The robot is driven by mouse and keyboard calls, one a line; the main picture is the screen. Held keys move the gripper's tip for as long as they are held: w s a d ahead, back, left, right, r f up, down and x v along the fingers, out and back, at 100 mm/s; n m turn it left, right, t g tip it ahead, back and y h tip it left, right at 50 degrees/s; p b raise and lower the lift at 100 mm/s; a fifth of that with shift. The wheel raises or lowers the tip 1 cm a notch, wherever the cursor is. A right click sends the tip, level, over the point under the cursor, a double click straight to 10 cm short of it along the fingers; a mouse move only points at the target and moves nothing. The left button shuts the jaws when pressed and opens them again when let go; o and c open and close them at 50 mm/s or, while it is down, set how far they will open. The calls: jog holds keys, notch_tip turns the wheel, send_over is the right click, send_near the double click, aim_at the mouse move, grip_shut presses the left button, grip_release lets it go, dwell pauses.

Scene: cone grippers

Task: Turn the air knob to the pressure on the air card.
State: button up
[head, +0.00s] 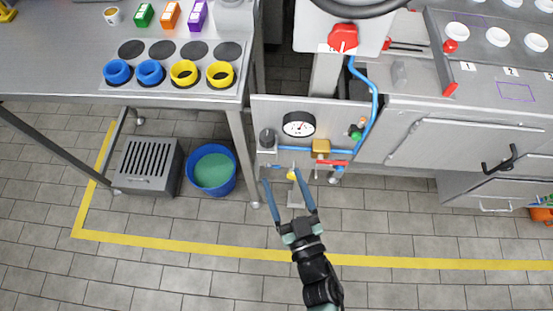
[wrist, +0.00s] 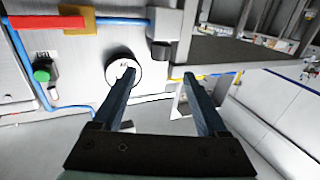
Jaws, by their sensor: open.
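The dark round knob (head: 267,135) tops a grey block at the left of the grey air panel (head: 270,104). In the wrist view the knob (wrist: 160,53) shows just beyond the gap between my fingertips. A white dial gauge (head: 298,124) is beside the knob; in the wrist view my left finger partly covers the gauge (wrist: 115,68). Its reading is too small to tell. I cannot make out an air card.
A brass block (head: 321,148), red pipe and blue hose (head: 374,95) sit right of the gauge, with a green button (head: 356,132). A table leg (head: 243,155) and blue bucket (head: 228,181) stand left. A red knob (head: 343,37) is above. The front floor is clear.

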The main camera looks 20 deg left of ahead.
jog(key=shift+v, duration=1.6)
